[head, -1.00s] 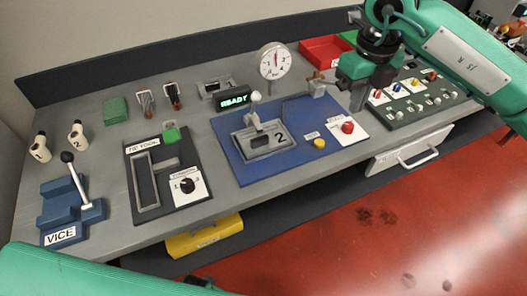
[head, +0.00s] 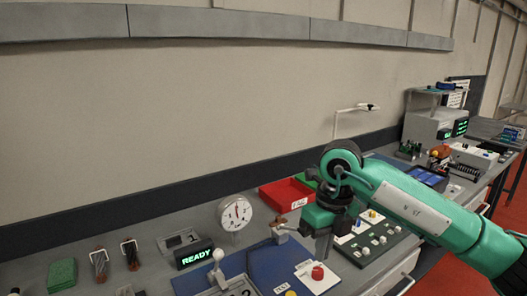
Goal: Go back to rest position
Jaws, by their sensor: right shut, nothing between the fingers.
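My right gripper (head: 322,256) is shut and empty, fingers pointing down, above the bench at the right end of the blue panel. In the picture its fingertips lie just above the red button (head: 318,273) on a white plate; I cannot tell the height between them. My right arm comes in from the right edge. My left gripper is not in view.
Behind the gripper are a red tray (head: 287,194) and a round dial gauge (head: 235,213). A READY display (head: 194,253) stands left. A switch panel (head: 366,250) lies close on the right. The space above the bench at left is clear.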

